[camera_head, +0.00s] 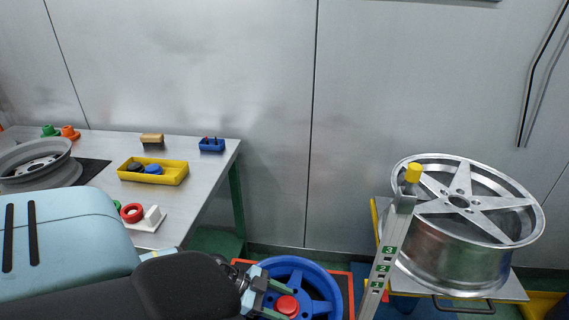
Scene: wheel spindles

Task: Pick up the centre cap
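I cannot tell for sure which part is the centre cap. Candidates are a blue round piece (153,169) and a dark round piece (135,167) in the yellow tray (171,180) on the left table. My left gripper (279,299) is at the bottom centre, over the blue wheel (328,284), well away from the tray. Its two greenish fingers stand apart, beside a red round piece (288,306) at the wheel's middle. I cannot tell whether they touch it. My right gripper is not in view.
The metal table (205,171) also bears a grey wheel (37,163), a blue holder (211,145), a tan block (152,139) and a red ring (132,212).

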